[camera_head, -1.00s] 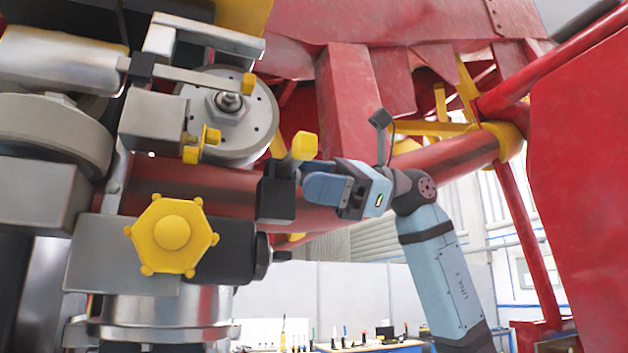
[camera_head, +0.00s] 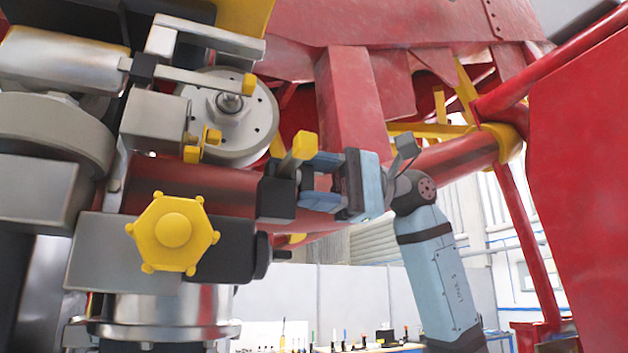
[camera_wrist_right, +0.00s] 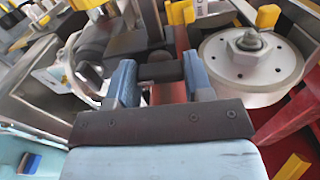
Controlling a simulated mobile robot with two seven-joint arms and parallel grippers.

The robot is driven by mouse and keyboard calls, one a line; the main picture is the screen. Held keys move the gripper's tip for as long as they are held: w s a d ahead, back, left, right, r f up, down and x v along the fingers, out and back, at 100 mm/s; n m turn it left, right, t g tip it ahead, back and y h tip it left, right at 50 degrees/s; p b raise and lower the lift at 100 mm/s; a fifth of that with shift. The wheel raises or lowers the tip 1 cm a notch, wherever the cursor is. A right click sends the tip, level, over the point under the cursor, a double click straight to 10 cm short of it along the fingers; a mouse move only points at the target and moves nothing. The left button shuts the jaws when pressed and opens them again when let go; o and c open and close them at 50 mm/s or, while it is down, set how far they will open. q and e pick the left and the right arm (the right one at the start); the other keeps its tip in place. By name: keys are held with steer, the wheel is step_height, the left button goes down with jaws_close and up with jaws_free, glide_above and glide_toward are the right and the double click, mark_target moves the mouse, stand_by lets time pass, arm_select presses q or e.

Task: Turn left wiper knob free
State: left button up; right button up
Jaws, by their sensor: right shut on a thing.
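A small dark knob (camera_wrist_right: 160,72) shows between my right fingers in the right wrist view. In the head view it sits on the right side of a black block (camera_head: 275,198), mostly hidden by the fingers. My right gripper (camera_head: 309,183) comes in from the right with one finger above the other. It is shut on the dark knob, with a finger on each side in the wrist view (camera_wrist_right: 160,66). A yellow-tipped lever (camera_head: 303,147) rises just above the fingers. My left gripper is not in view.
A yellow star-shaped handwheel (camera_head: 172,232) is at the lower left. A round metal flange (camera_head: 240,140) with a central nut stands up and left of my gripper. A red tube (camera_head: 455,160) runs behind my right wrist. Open room lies below the gripper.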

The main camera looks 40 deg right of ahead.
steer(key=shift+n, duration=0.6)
steer(key=o, duration=0.9)
steer(key=shift+d, duration=0.3)
steer(key=b+v, duration=0.3)
steer(key=v, duration=1)
steer(key=shift+d, duration=0.1)
